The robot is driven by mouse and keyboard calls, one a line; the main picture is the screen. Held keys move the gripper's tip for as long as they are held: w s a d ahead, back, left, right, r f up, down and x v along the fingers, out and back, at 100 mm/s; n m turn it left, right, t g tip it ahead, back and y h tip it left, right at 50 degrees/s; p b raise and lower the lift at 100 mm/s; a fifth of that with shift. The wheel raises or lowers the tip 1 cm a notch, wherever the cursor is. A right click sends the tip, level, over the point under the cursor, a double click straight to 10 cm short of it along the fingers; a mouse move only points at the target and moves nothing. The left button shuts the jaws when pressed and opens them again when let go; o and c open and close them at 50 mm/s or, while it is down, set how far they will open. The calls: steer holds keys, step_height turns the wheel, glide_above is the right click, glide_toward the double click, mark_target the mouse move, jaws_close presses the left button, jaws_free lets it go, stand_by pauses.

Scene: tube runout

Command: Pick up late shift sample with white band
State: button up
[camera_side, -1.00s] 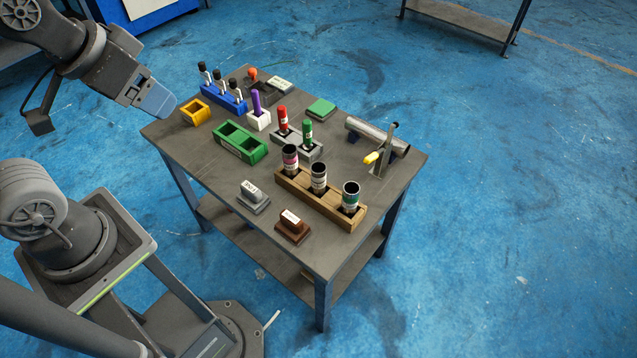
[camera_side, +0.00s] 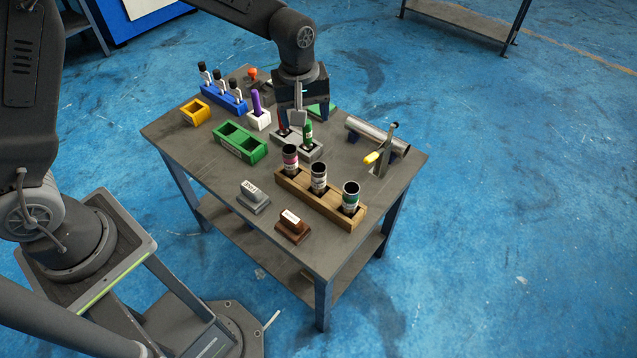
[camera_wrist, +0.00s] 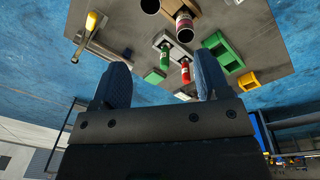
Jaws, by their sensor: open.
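A wooden rack (camera_side: 290,187) holds three dark, open-topped containers: one with a pink band (camera_side: 290,158), a middle one with a whitish band (camera_side: 318,178), and one with a green band (camera_side: 351,197). Shift wording on them is too small to read. My gripper (camera_side: 294,122) is open and empty, pointing down behind the rack, over the grey holders. In the wrist view my gripper (camera_wrist: 163,80) shows two blue fingers apart, with a green marker (camera_wrist: 165,56) and a red marker (camera_wrist: 185,70) in the gap beyond. In the side view, the gripper partly hides the red marker.
A blue rack (camera_side: 226,99) holds several black-topped tubes. A purple marker (camera_side: 256,102) stands in a white block. Green (camera_side: 240,145) and yellow (camera_side: 195,113) bins, labelled grey (camera_side: 253,197) and brown (camera_side: 292,228) blocks, and a metal pipe (camera_side: 375,130) with a yellow-handled tool (camera_side: 374,157) share the table.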

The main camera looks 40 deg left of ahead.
steer(key=n+g, duration=0.1)
steer(key=n, duration=0.1)
glide_above(319, 177)
step_height(319, 177, down, 8)
steer(key=shift+w+a+f, duration=0.2)
steer(key=shift+w+f, duration=0.05)
steer(key=shift+f, duration=1.95)
steer(key=shift+w+a+f, duration=0.15)
steer(key=shift+w+f, duration=0.05)
steer(key=shift+f, duration=2)
steer(key=shift+w+a+f, duration=0.2)
steer(key=shift+w+f, duration=0.05)
steer(key=shift+f, duration=1.95)
steer(key=shift+c, duration=0.3)
steer(key=c, duration=1)
step_height(319, 177, up, 15)
steer(key=shift+r, duration=0.15)
steer(key=shift+c, duration=0.2)
